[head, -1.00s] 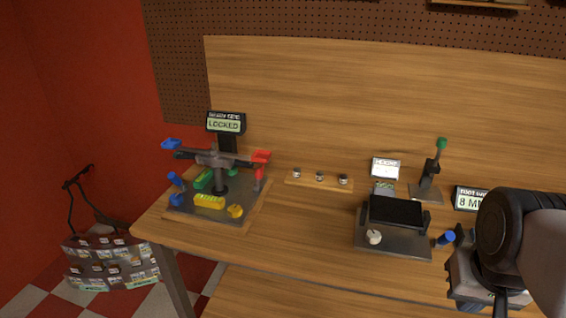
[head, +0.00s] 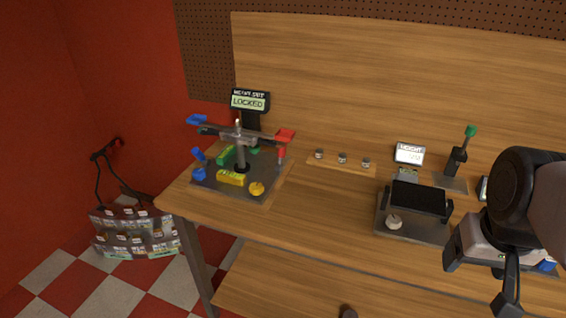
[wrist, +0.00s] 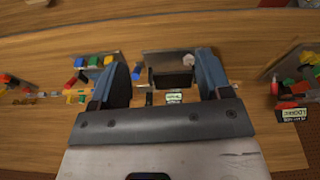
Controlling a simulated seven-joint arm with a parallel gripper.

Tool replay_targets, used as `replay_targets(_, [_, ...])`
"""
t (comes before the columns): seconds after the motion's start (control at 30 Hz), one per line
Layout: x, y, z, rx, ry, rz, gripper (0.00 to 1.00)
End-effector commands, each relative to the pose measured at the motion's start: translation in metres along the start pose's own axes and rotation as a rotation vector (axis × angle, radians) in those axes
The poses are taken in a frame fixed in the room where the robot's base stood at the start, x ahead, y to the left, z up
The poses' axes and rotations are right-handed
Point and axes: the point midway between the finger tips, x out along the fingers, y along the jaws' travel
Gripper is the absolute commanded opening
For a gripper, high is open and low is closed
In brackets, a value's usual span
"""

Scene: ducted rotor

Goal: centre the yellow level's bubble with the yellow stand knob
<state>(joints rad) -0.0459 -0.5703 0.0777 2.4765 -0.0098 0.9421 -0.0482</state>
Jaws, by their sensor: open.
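The rotor stand sits on a dark plate (head: 212,181) at the left end of the bench in the head view. The yellow level (head: 230,178) lies along the plate's front edge; its bubble is too small to make out. The yellow stand knob (head: 257,188) is just right of the level. A green level (head: 226,155) and blue knobs (head: 199,174) are on the same plate. My gripper (head: 480,282) is at the right, far from the stand, open and empty. Its two fingers (wrist: 166,82) also show in the wrist view, above the bench.
A display reading LOCKED (head: 249,101) stands behind the rotor. A dark device with a white knob (head: 394,222) and a green-topped lever (head: 469,132) are to the right. Small parts sit on a strip (head: 342,162). The bench between the stand and device is mostly clear.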

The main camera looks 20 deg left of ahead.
Motion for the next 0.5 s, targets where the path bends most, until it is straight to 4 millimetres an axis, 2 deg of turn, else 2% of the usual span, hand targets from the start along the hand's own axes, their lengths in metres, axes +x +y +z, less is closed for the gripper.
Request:
replay_targets(0.27, [0.002,-0.033,-0.062,-0.194,-0.029,-0.022,0.71])
replay_targets(0.5, [0.009,-0.070,-0.114,-0.369,-0.051,-0.042,0.71])
